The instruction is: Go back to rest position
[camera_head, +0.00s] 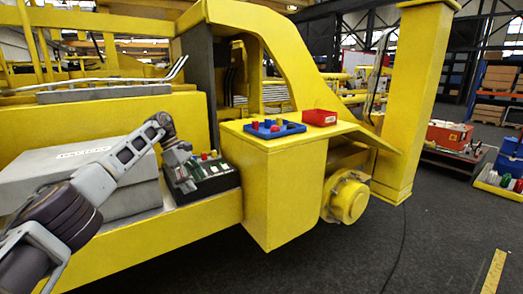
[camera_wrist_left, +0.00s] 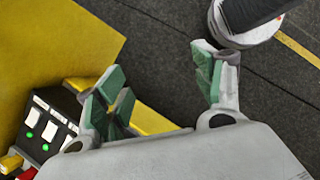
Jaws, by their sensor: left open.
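My left arm enters the head view from the left, and its left gripper (camera_head: 184,178) hangs at the black control box (camera_head: 215,184) on the yellow machine's ledge. In the left wrist view the same gripper (camera_wrist_left: 162,80) is open, its green-padded fingers apart with nothing between them. Dark floor shows beyond the fingers. Part of the control box (camera_wrist_left: 45,125), with white switches and green lights, shows at the lower left of that view, beside the fingers. Whether the gripper touches the box is unclear. My right gripper is not in view.
A blue tray (camera_head: 290,130) with small coloured parts and a red bin (camera_head: 320,117) stand on the yellow platform (camera_head: 262,150). A grey case (camera_head: 70,165) lies left of the control box. A yellow post (camera_head: 415,90) rises at the right. Open dark floor (camera_head: 420,240) lies at the front right.

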